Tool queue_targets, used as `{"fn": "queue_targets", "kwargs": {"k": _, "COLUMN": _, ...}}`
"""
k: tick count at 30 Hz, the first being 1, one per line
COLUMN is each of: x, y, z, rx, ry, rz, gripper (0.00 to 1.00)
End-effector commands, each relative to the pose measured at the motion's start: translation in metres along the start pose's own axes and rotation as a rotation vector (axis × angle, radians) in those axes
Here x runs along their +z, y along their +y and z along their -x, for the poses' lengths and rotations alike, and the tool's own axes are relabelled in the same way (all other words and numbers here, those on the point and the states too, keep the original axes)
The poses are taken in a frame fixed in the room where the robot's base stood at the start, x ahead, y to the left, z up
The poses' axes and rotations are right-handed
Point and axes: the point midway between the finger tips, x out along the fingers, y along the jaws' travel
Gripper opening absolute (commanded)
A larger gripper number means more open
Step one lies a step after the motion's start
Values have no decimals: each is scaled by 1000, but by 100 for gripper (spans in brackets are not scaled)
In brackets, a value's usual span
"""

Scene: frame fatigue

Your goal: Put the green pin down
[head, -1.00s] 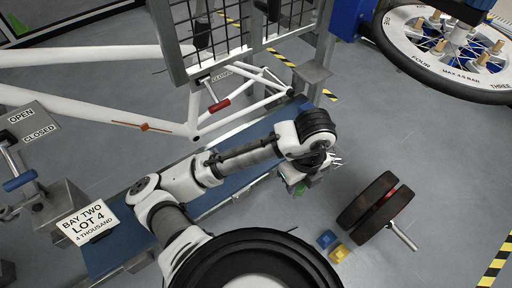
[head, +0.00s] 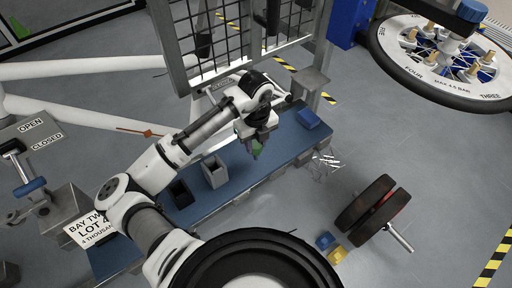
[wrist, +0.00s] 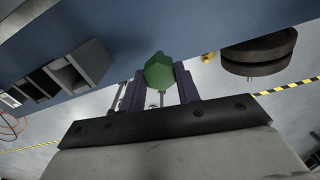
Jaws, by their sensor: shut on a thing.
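The green pin (head: 257,149) is in my gripper (head: 254,142), which shows over the blue bench top (head: 284,148) in the head view. In the wrist view the green pin (wrist: 159,72) sits between the two dark fingers of my gripper (wrist: 158,84), which are shut on it. The pin's lower part is hard to make out. A grey open-topped box (head: 214,172) stands on the bench to the left of my gripper. A black box (head: 180,194) stands farther left. I cannot tell how high the pin is above the bench.
Mesh fencing (head: 225,45) and a white bicycle frame (head: 75,112) stand behind.

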Motion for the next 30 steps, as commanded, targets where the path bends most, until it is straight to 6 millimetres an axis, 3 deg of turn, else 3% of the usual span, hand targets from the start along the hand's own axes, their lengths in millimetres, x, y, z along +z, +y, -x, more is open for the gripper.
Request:
{"fn": "queue_targets", "kwargs": {"k": 7, "x": 0, "y": 0, "z": -33, "rx": 0, "ry": 0, "rz": 2, "gripper": 5}}
{"fn": "queue_targets", "kwargs": {"k": 18, "x": 0, "y": 0, "z": -40, "rx": 0, "ry": 0, "rz": 1, "gripper": 5}}
{"fn": "queue_targets", "kwargs": {"k": 19, "x": 0, "y": 0, "z": -40, "rx": 0, "ry": 0, "rz": 1, "gripper": 33}}
{"fn": "queue_targets", "kwargs": {"k": 21, "x": 0, "y": 0, "z": -39, "rx": 0, "ry": 0, "rz": 1, "gripper": 42}}
{"fn": "queue_targets", "kwargs": {"k": 24, "x": 0, "y": 0, "z": -39, "rx": 0, "ry": 0, "rz": 1, "gripper": 54}}
{"fn": "queue_targets", "kwargs": {"k": 30, "x": 0, "y": 0, "z": -38, "rx": 0, "ry": 0, "rz": 1, "gripper": 54}}
